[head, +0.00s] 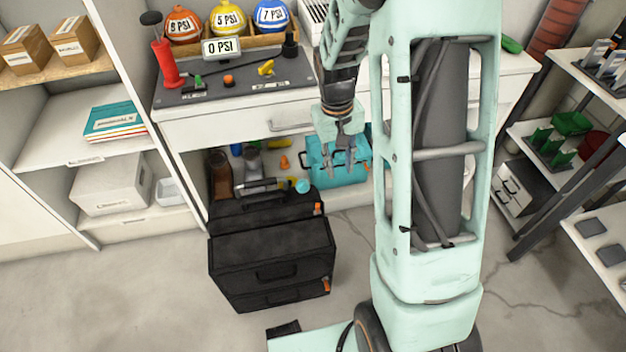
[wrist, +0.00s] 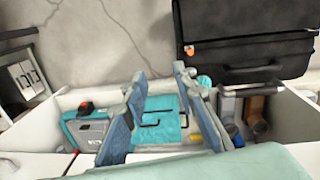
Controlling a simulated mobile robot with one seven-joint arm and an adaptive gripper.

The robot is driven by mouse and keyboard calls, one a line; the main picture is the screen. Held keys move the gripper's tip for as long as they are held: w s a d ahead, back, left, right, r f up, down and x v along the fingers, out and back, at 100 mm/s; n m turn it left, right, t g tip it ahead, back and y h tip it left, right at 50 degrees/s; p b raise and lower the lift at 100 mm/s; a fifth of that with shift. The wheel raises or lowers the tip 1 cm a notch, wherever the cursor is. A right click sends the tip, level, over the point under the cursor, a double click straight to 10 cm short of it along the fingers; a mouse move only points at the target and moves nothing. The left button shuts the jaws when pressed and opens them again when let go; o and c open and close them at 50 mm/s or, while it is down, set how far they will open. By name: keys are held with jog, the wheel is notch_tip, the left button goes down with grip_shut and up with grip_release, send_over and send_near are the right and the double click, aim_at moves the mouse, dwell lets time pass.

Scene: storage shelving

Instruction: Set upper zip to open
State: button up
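A black soft case (head: 270,265) stands on the floor in front of the cabinet in the head view, with a black lid part (head: 265,208) behind its top. The upper orange zip pull (head: 318,208) is at the right end of the back part. A lower orange pull (head: 326,285) is at the right front corner. The wrist view shows the case (wrist: 245,30) at upper right, with one orange pull (wrist: 189,49) on its left edge. My gripper (head: 345,168) is open and empty, above and right of the case; its fingers (wrist: 159,76) are apart and touch no zip.
A teal toolbox (head: 350,170) lies in the open cabinet bay behind my gripper, alongside bottles and small items. The white drawer and dark-topped counter (head: 235,80) are above. The floor (head: 110,300) left of the case is free.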

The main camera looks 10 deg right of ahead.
jog(key=n+y+b, duration=0.1)
send_over(318, 204)
notch_tip(318, 204, down, 8)
notch_tip(318, 204, down, 10)
jog(key=b, duration=0.3)
jog(key=shift+f+b, duration=0.25)
jog(key=shift+b, duration=0.15)
jog(key=shift+c, duration=0.3)
grip_shut()
